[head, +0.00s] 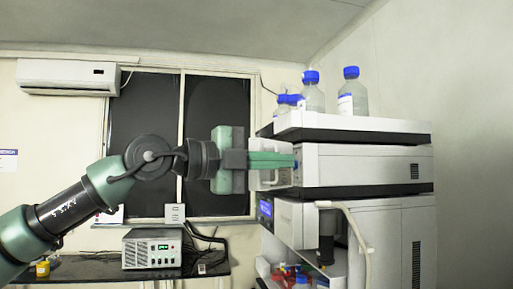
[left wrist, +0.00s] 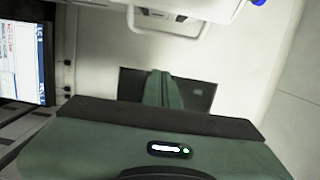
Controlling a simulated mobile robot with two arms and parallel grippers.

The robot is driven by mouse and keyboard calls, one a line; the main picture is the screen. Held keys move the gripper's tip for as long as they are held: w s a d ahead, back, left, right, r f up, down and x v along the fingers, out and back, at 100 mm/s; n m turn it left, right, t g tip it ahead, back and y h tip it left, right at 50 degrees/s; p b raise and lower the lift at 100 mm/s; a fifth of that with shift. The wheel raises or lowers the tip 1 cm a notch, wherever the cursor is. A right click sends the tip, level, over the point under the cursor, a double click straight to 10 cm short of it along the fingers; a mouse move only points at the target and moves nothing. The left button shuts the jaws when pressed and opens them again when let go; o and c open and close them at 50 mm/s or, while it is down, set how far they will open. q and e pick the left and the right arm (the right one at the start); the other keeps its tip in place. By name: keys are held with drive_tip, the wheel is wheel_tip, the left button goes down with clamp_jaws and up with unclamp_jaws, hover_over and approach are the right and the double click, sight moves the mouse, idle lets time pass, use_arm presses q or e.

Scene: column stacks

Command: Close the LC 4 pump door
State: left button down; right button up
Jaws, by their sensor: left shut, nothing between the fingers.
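The instrument stack (head: 360,165) stands at the right in the head view, with white modules and dark gaps between them. A pale panel with a handle (head: 270,180) at the front of the upper module looks like the pump door; I cannot read a label or tell how far it stands open. My left gripper (head: 294,160) is shut and empty. Its green fingers point right and overlap this panel; I cannot tell whether they touch it. In the left wrist view, the shut fingers (left wrist: 161,78) lie before a dark recess (left wrist: 200,92). My right gripper is out of view.
Blue-capped bottles (head: 352,92) stand on top of the stack. A lower door with a curved edge (head: 362,245) sticks out below. A small power unit (head: 152,249) sits on the dark bench (head: 75,272) at left. A window (head: 215,107) is behind my arm.

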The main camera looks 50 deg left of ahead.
sight(259, 180)
use_arm(q)
drive_tip(key=a, duration=0.1)
drive_tip(key=w+a+p, duration=0.1)
drive_tip(key=a, duration=0.1)
drive_tip(key=shift+w+a+p, duration=0.25)
drive_tip(key=shift+a+p, duration=0.05)
drive_tip(key=shift+d, duration=0.1)
